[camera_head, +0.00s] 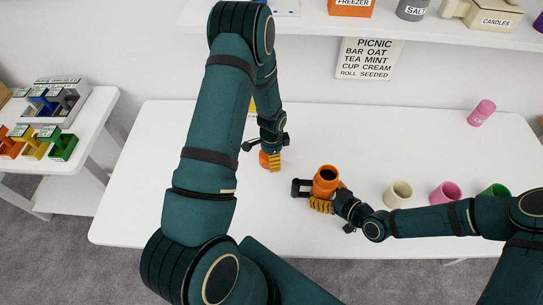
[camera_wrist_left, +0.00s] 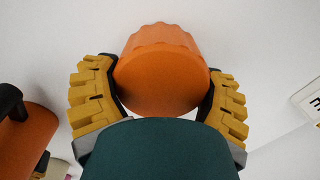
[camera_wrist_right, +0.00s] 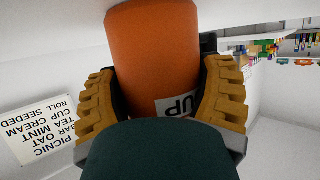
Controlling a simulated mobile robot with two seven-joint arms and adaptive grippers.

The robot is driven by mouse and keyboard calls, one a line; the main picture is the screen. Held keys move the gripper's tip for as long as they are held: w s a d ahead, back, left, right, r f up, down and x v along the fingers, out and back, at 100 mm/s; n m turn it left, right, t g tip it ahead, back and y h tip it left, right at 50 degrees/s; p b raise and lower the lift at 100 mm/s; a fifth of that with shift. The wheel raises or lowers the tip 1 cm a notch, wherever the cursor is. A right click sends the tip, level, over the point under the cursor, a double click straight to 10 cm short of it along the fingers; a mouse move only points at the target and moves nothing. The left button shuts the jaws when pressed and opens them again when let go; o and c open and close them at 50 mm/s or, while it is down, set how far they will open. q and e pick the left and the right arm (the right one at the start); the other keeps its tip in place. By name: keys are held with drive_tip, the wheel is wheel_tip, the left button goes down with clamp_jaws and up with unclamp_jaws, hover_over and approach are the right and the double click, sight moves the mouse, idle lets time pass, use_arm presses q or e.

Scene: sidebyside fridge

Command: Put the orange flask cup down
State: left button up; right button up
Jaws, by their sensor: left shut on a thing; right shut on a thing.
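The orange flask cup (camera_head: 264,159), a short round piece with a ridged edge, is in my left gripper (camera_head: 271,156), low over the left-middle of the white table (camera_head: 180,130). In the left wrist view the cup (camera_wrist_left: 162,75) sits between both yellow fingers. I cannot tell whether it touches the table. My right gripper (camera_head: 326,199) is shut around the orange flask (camera_head: 326,180), which is upright, with a dark open top and a black handle on its left. In the right wrist view the flask (camera_wrist_right: 155,55) shows a partly hidden label ending in "UP".
A cream cup (camera_head: 398,194), a pink cup (camera_head: 446,194) and a green cup (camera_head: 494,190) stand at the table's right front. A pink container (camera_head: 481,113) is at the back right. A side table (camera_head: 100,105) holds coloured holders.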

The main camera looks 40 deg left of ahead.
use_arm(q)
drive_tip(key=shift+f, duration=0.15)
use_arm(e)
drive_tip(key=shift+r, duration=0.1)
use_arm(q)
drive_tip(key=o, duration=1)
wheel_tip(320, 180, up, 12)
drive_tip(key=shift+r, duration=0.2)
use_arm(e)
drive_tip(key=o, duration=1.3)
drive_tip(key=shift+c, duration=0.2)
